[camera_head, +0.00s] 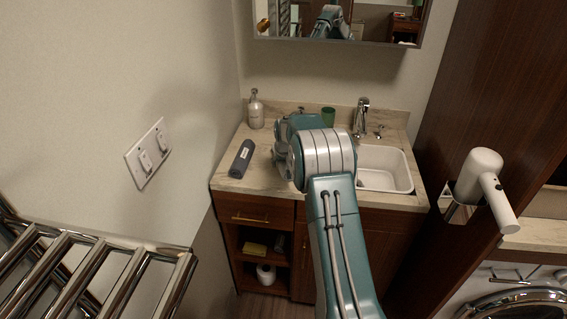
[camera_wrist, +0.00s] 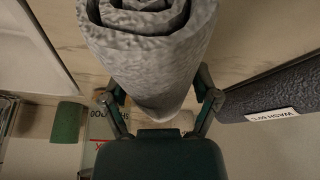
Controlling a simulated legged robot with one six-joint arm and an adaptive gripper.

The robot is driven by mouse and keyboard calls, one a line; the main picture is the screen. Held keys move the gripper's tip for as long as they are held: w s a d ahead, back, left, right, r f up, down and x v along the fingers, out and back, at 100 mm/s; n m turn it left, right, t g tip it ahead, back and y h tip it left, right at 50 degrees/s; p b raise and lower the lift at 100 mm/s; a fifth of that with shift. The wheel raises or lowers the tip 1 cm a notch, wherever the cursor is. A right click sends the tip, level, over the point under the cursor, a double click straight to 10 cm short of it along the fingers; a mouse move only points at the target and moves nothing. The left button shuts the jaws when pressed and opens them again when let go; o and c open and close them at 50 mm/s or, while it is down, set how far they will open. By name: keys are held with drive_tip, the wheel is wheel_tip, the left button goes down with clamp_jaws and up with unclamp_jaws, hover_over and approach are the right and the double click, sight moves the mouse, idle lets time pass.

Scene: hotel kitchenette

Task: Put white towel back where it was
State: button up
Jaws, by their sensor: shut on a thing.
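A rolled towel (camera_wrist: 150,50), pale grey-white with a spiral end, fills the upper middle of the wrist view. My gripper (camera_wrist: 160,108) is shut on it, with one finger on each side. In the head view my arm hides the held towel, and the gripper is over the counter left of the sink. A dark grey rolled towel (camera_head: 241,158) with a white label lies on the counter left of my gripper. It also shows at the right in the wrist view (camera_wrist: 290,92), apart from the held towel.
The stone counter (camera_head: 226,182) holds a soap bottle (camera_head: 255,110) at the back left and a green cup (camera_head: 328,116) behind my arm. The white sink (camera_head: 385,168) with its faucet (camera_head: 361,116) is at right. A chrome rack (camera_head: 90,265) stands at lower left, below a mirror cabinet's level.

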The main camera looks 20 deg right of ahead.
drive_tip(key=o, duration=1.1)
drive_tip(key=shift+f, duration=0.1)
drive_tip(key=v, duration=1.1)
drive_tip(key=shift+r, duration=0.3)
drive_tip(key=shift+s+a+r, duration=0.15)
drive_tip(key=shift+s+r, duration=0.2)
drive_tip(key=shift+r, duration=0.2)
drive_tip(key=s+a+r+n, duration=0.1)
drive_tip(key=s+a+r, duration=0.5)
drive_tip(key=s, duration=0.3)
drive_tip(key=s+a+r, duration=0.6)
drive_tip(key=s+r, duration=0.1)
drive_tip(key=s, duration=0.1)
drive_tip(key=s+a+f, duration=0.1)
drive_tip(key=s+a, duration=0.2)
drive_tip(key=s, duration=0.8)
drive_tip(key=s+a+f+n+t+y, duration=0.1)
drive_tip(key=s+a+f, duration=0.1)
drive_tip(key=s, duration=0.9)
drive_tip(key=shift+s+a, duration=0.35)
drive_tip(key=shift+a, duration=0.4)
